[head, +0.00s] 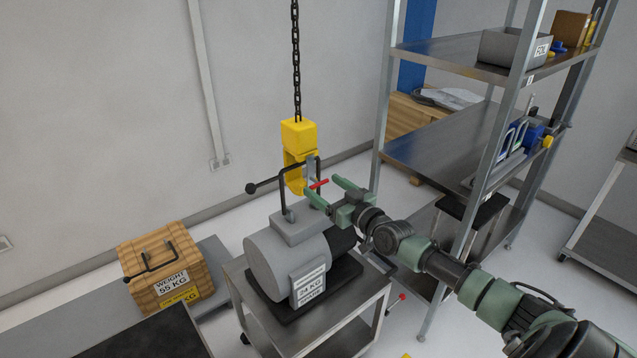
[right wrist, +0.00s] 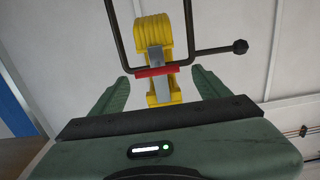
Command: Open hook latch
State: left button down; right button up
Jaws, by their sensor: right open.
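A yellow hook (head: 292,178) hangs from a dark chain (head: 296,60) over a grey motor (head: 287,257). The hook also shows in the right wrist view (right wrist: 154,32). Its latch is a grey strip (right wrist: 156,70) with a red bar (right wrist: 156,71) across it; the red bar also shows in the head view (head: 318,184). A black handle (head: 270,184) passes by the hook above the motor. My right gripper (head: 321,190) is open, with its fingers on both sides of the red bar and apart from it in the right wrist view. My left gripper is not in view.
The motor stands on a small metal cart (head: 345,308). A metal shelf rack (head: 440,155) stands close behind my right arm. A wooden weight crate (head: 165,262) is at the left.

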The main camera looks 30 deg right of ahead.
aim_at(320, 183)
jog(key=shift+w+d+f, duration=0.1)
jog(key=shift+w+f, duration=0.1)
jog(key=shift+w, duration=1.05)
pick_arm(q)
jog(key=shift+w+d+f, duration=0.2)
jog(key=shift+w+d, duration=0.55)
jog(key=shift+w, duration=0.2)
pick_arm(e)
jog(key=shift+w+r, duration=0.1)
jog(key=shift+w, duration=0.35)
jog(key=c, duration=1.3)
grip_shut()
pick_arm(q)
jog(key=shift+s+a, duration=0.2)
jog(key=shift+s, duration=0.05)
